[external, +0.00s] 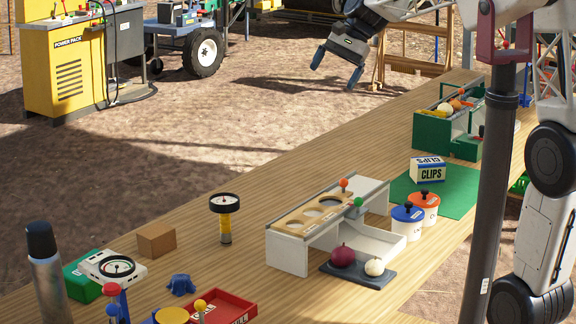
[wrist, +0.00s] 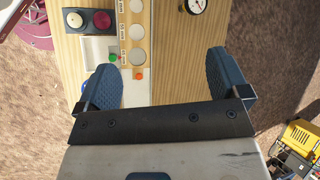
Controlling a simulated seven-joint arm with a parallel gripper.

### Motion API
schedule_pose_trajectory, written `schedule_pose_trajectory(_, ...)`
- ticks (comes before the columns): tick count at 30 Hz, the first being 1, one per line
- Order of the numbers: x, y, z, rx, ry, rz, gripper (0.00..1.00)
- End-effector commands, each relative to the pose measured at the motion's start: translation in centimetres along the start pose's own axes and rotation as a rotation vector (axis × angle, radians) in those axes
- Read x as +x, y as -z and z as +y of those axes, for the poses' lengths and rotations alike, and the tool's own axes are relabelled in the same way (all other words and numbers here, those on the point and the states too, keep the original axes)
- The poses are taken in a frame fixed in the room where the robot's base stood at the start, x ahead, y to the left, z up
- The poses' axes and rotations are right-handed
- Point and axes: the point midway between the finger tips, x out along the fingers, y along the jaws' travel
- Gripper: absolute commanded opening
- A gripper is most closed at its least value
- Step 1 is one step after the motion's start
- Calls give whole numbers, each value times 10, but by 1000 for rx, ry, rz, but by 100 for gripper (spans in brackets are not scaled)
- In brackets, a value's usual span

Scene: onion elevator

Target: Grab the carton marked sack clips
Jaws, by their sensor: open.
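The clips carton (external: 428,172) is a small white box with dark blue "CLIPS" lettering. It sits on a green mat (external: 462,184) on the wooden table in the external view. I cannot make it out in the wrist view. My gripper (external: 338,68) is up at the top of the external view, beyond the table's far edge and well apart from the carton. In the wrist view its two blue-grey fingers (wrist: 162,78) are spread wide with nothing between them, above the table.
Blue-lidded and orange-lidded pots (external: 407,222) stand just in front of the mat. A white sizing stand (external: 292,255) with round holes is to the left, with onions on a dark tray (external: 358,276). A green crate (external: 432,132) stands behind. A dark post (external: 492,190) rises at right.

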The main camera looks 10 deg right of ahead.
Motion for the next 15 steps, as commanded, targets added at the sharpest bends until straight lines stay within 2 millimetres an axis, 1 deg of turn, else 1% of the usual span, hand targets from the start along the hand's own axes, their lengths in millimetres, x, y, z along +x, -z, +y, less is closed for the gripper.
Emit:
schedule_pose_trajectory(1, 8, 2, -16, 16, 3, -27, 94)
schedule_pose_trajectory(3, 18, 4, -37, 42, 9, -64, 94)
schedule_pose_trajectory(8, 42, 6, -83, 104, 18, -148, 94)
schedule_pose_trajectory(9, 49, 7, -95, 119, 20, -169, 94)
schedule_pose_trajectory(15, 86, 6, -151, 196, 18, -276, 94)
